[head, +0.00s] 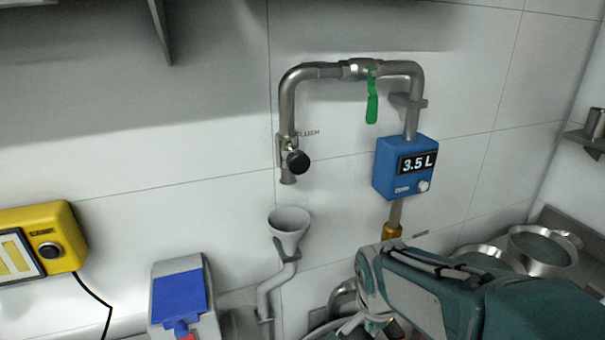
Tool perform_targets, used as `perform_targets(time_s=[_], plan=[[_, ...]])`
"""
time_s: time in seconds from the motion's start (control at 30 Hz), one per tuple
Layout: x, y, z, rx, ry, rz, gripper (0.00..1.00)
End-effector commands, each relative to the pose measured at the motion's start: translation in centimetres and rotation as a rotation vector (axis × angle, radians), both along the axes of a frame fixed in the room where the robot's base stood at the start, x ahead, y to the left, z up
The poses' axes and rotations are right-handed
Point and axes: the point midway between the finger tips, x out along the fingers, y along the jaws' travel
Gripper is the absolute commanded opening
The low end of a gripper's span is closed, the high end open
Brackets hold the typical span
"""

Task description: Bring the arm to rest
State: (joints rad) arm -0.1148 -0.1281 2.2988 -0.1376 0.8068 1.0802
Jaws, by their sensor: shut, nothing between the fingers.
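My teal and grey arm enters from the lower right and reaches toward the bottom middle of the head view. My gripper (362,322) shows only in part at the bottom edge, just below the front of the arm. It is shut and empty. The pipework behind it is partly hidden by the arm.
A steel pipe (288,105) with a green lever (372,100) and black knob (298,161) runs along the wall. A blue 3.5 L meter (386,168), grey funnel (289,226), yellow box (68,232), blue-topped unit (180,297) and metal bowls (545,267) stand around.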

Motion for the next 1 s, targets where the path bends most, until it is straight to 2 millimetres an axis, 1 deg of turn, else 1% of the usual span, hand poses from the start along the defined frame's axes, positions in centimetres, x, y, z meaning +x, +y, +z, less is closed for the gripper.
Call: perform_targets(time_s=[0.03,0.1,0.2,0.4,0.5,0.63,0.77,1.0], plan=[[-0.8,-0.3,1.3,-0.004,-0.027,0.061,0.0],[-2.0,-0.7,2.7,-0.014,-0.055,0.159,0.0],[-3.8,-1.1,4.6,-0.037,-0.098,0.299,0.0],[-7.6,-1.7,7.4,-0.111,-0.185,0.578,0.0],[-9.2,-1.9,8.3,-0.156,-0.221,0.702,0.0],[-10.6,-2.0,8.9,-0.2,-0.25,0.808,0.0],[-11.1,-2.0,9.0,-0.217,-0.258,0.848,0.0],[-11.1,-2.0,9.0,-0.217,-0.258,0.849,0.0]])
